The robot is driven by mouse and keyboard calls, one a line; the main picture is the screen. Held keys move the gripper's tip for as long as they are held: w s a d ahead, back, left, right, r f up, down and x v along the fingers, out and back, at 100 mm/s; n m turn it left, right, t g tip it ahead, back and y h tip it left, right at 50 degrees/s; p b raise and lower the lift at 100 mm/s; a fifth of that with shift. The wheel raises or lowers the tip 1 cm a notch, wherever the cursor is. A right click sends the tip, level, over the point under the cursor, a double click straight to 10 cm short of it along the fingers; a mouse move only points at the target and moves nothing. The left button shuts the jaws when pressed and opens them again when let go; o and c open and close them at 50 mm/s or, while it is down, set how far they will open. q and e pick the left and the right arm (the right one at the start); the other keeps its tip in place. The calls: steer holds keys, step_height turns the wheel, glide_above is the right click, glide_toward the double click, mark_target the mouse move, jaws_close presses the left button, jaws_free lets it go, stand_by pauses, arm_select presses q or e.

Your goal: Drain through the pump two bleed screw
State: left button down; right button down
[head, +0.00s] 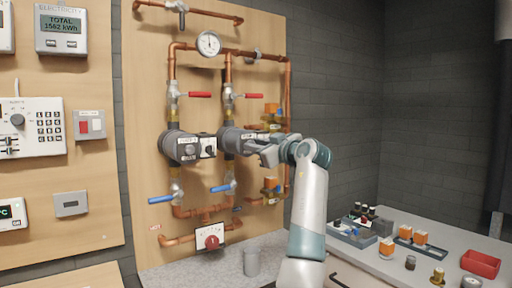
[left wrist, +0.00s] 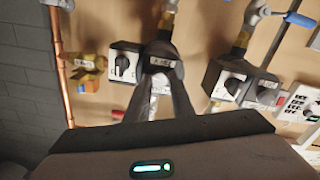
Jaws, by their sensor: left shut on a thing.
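Two grey pumps sit on copper pipes on the wooden board. The bleed screw itself is hidden between the fingertips. My right gripper is in neither view.
Red-handled valves (head: 200,94) sit above the pumps and blue-handled valves (head: 161,200) below. A worktop at right holds a red tray (head: 481,263) and small parts.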

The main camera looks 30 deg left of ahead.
arm_select(q)
steer(key=shift+f, duration=0.25)
steer(key=c, duration=1.5)
jaws_free()
steer(key=shift+c, duration=0.2)
steer(key=shift+r, duration=0.1)
steer(key=shift+d, duration=0.15)
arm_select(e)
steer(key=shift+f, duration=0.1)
arm_select(q)
steer(key=b+v, duration=0.3)
steer(key=v, duration=1.4)
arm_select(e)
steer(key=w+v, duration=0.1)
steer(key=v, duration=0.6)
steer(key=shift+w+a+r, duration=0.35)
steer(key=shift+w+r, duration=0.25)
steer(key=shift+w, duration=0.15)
arm_select(q)
steer(key=shift+d, duration=0.1)
